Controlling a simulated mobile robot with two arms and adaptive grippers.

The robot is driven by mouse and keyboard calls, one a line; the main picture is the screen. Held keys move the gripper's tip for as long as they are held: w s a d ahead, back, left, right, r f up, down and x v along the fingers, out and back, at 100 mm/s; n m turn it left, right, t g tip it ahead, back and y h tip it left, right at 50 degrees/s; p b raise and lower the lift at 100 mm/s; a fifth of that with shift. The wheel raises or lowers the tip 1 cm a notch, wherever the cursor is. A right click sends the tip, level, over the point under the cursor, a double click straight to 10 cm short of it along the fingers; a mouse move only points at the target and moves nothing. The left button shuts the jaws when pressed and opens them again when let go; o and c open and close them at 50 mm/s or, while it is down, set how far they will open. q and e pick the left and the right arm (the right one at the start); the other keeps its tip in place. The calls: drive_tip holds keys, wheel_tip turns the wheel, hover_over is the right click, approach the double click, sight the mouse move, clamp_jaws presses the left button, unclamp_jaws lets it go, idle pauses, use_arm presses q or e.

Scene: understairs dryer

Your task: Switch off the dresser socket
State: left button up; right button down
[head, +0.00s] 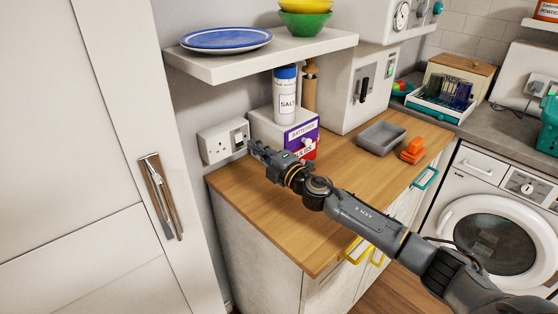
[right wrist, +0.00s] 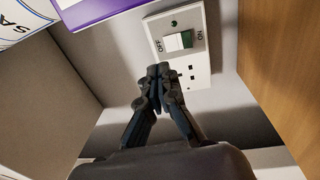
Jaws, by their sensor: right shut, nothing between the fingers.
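The dresser socket (head: 216,142) is a white wall plate above the back left of the wooden dresser top (head: 268,214). In the right wrist view the socket plate (right wrist: 197,72) shows a white rocker switch (right wrist: 176,41) between the words OFF and ON, with green on its ON side. Which way the rocker is tipped is hard to tell. My right gripper (head: 256,150) is shut and empty, just in front of the socket. In the right wrist view its fingertips (right wrist: 159,70) appear just below the switch; contact is unclear. My left gripper is out of view.
A shelf (head: 260,58) hangs above. A grey tray (head: 381,138) and an orange item (head: 412,151) lie farther right.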

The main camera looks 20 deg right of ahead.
use_arm(q)
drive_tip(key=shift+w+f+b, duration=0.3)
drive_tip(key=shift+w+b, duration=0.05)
drive_tip(key=shift+b, duration=0.05)
use_arm(e)
drive_tip(key=v, duration=0.7)
drive_tip(key=shift+s+d+r, duration=0.3)
drive_tip(key=shift+r, duration=0.25)
